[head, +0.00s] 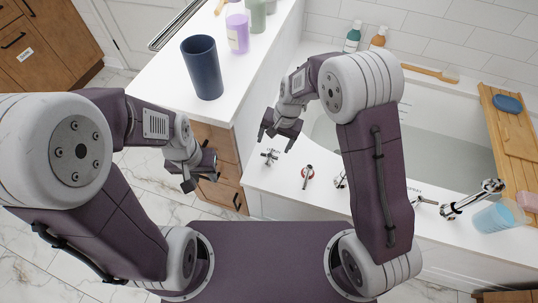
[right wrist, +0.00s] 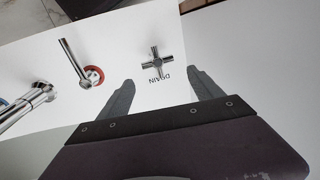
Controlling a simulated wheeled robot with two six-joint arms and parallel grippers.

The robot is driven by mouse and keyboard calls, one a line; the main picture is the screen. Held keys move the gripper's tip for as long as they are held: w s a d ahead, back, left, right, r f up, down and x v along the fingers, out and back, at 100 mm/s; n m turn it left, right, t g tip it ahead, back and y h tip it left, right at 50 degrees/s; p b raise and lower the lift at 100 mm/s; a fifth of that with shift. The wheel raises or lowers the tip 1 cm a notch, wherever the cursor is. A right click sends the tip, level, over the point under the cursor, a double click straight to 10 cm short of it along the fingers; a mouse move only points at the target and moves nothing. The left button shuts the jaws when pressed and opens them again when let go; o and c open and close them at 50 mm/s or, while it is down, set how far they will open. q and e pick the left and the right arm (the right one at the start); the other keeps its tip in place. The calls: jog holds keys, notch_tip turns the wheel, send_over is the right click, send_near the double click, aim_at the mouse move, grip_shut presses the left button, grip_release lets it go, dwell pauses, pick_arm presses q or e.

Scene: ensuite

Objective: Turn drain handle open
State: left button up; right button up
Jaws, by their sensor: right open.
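The drain handle is a chrome cross-shaped knob (head: 270,157) on the white tub ledge, at the left end of the row of fittings. In the right wrist view, the handle (right wrist: 156,62) stands beside the upside-down label "DRAIN". My right gripper (head: 277,142) is open and empty, close to the handle. In the right wrist view its fingertips (right wrist: 160,84) are spread, with the handle just beyond the gap between them; I see no contact. My left gripper (head: 202,182) is open and empty beside the wooden drawers, away from the ledge.
A chrome lever with a red ring (head: 307,174) sits right of the drain handle. A dark blue tumbler (head: 203,68) stands on the white counter. The bathtub (head: 440,150) lies behind the ledge.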

aim_at(270, 152)
jog(key=f+b, duration=0.1)
jog(key=f, duration=0.2)
jog(key=a+f+b, duration=0.1)
jog(key=f, duration=0.2)
jog(key=f+b, duration=0.1)
jog(key=f, duration=0.2)
jog(key=shift+w+a, duration=0.3)
jog(key=shift+w, duration=0.1)
jog(key=shift+c, duration=0.3)
jog(key=c, duration=1.1)
